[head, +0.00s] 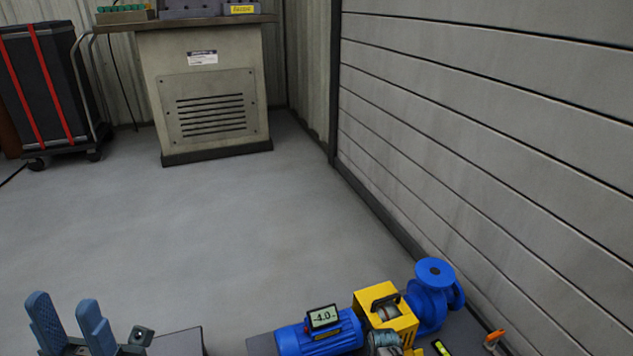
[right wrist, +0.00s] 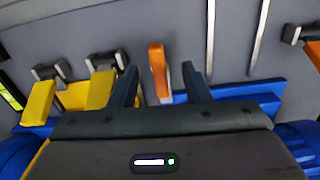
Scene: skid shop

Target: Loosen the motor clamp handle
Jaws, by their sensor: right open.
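An orange handle (right wrist: 158,72) stands up between the fingers of my right gripper (right wrist: 159,84) in the right wrist view. The gripper is open, with a gap on each side of the handle. In the head view a blue motor (head: 290,342) sits at the bottom, beside a yellow guard (head: 403,322) and a blue pump (head: 434,272). A small orange piece (head: 495,338) shows at the right. My left gripper (head: 63,302) is open and empty at lower left.
A small display (head: 323,317) sits on the motor. A workbench (head: 213,95) and a black cart with red straps (head: 45,85) stand at the back. A ribbed wall (head: 480,120) runs along the right. The grey floor (head: 200,230) between is clear.

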